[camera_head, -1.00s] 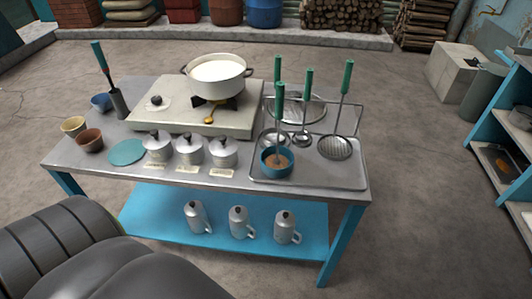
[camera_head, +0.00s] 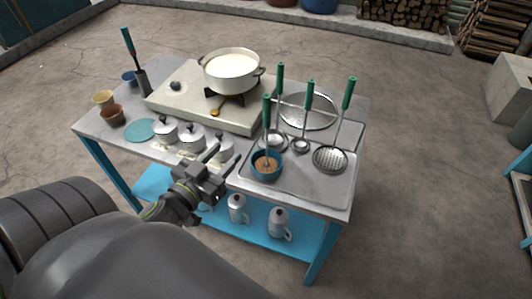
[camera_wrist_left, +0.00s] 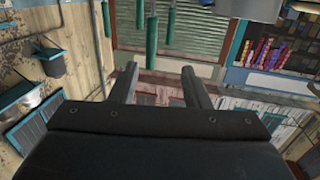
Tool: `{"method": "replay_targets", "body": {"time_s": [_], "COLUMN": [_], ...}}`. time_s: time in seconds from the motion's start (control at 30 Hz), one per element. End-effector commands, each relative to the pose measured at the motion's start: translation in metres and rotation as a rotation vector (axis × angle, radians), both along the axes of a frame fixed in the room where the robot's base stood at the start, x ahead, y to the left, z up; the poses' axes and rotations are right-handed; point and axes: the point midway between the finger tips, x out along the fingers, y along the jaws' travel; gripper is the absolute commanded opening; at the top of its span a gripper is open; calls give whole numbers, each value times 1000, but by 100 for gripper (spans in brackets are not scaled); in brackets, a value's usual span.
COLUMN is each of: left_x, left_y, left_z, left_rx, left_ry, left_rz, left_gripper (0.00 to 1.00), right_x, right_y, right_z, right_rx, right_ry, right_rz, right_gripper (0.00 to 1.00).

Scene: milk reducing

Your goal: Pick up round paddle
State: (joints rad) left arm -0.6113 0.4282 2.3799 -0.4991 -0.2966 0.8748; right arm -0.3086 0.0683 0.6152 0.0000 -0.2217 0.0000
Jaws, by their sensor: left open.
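Several green-handled tools stand on the metal tray at the right of the table. One has a round perforated head (camera_head: 330,160) with its handle leaning up right; two others have ladle-like heads (camera_head: 272,141), (camera_head: 301,145). Another stands in a blue bowl (camera_head: 266,178), its head hidden. I cannot tell for sure which is the round paddle. My right gripper is not in view.
A white pot of milk (camera_head: 231,72) sits on a stove block (camera_head: 180,95). Lidded tins (camera_head: 165,130) stand near the front edge. A large perforated disc (camera_head: 308,110) lies behind the tools. A holder with a teal-handled tool (camera_head: 140,82) stands at back left.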

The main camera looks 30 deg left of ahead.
Motion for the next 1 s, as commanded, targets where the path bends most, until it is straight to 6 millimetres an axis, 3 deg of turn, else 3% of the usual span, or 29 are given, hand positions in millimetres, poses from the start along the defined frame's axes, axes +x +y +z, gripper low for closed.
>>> {"method": "replay_targets", "body": {"time_s": [0.07,0.2,0.8,1.0], "left_x": [-2,5,104,118], "left_y": [-5,-7,-3,-3], "left_z": [17,25,26,24], "left_rx": [-6,-10,-10,-9], "left_ry": [-26,-41,-39,-38], "left_rz": [-13,-18,-18,-18], "left_gripper": [43,43,43,43], "right_x": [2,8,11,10], "right_y": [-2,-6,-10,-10], "right_z": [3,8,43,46], "right_rx": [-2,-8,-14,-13], "right_ry": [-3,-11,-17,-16], "right_rz": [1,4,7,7], "right_gripper": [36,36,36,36]}}
